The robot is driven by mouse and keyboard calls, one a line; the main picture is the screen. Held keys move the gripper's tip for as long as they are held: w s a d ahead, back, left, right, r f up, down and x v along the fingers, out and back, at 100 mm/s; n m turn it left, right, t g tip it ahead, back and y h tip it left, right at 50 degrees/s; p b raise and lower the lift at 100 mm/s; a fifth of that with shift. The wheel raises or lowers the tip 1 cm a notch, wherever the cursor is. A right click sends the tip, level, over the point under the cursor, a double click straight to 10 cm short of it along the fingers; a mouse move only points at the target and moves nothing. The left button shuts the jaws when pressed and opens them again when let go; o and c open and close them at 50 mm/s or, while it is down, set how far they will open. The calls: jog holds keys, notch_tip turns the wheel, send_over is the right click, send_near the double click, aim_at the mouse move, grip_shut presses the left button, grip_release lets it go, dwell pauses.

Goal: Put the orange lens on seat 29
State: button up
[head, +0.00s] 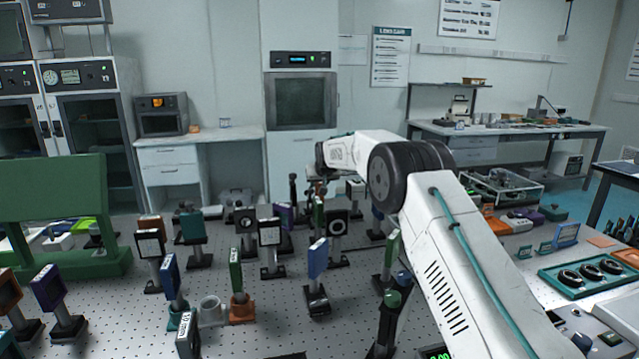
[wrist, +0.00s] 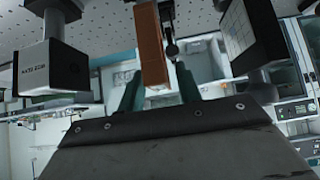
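An orange-brown upright plate, which looks like the orange lens seen edge-on (wrist: 152,45), stands between the two teal fingers of my gripper (wrist: 157,80) in the wrist view. A narrow gap shows between the plate and the right finger, and the left finger is close beside it. The fingers look apart and not closed on it. In the head view my arm reaches away over the table, and its end hides the fingers and the orange plate. I cannot make out which place is seat 29.
Dark-framed mounts flank the fingers in the wrist view, a labelled one (wrist: 52,68) left and a white-faced one (wrist: 248,35) right. In the head view, several posts crowd the perforated table (head: 110,335), including a blue plate (head: 318,258).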

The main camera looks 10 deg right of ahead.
jog(key=shift+r, duration=0.15)
jog(key=shift+s+r, duration=0.15)
jog(key=shift+r, duration=0.1)
jog(key=v, duration=1.1)
jog(key=shift+s+r, duration=0.2)
jog(key=shift+s, duration=0.1)
jog(key=s+d+r+g, duration=0.1)
jog(key=s+r, duration=0.2)
jog(key=s, duration=0.7)
jog(key=s+d+r+g, duration=0.1)
jog(key=s+r, duration=0.2)
jog(key=s, duration=0.7)
jog(key=s+r+g, duration=0.1)
jog(key=s+r, duration=0.2)
jog(key=s, duration=0.7)
jog(key=s+f+g, duration=0.2)
jog(key=s+f, duration=0.2)
jog(key=s, duration=1.4)
jog(key=s+d+f+g, duration=0.1)
jog(key=s+f, duration=0.4)
jog(key=s, duration=1.4)
jog(key=shift+f+g, duration=0.35)
jog(key=shift+g, duration=0.55)
jog(key=shift+s, duration=0.1)
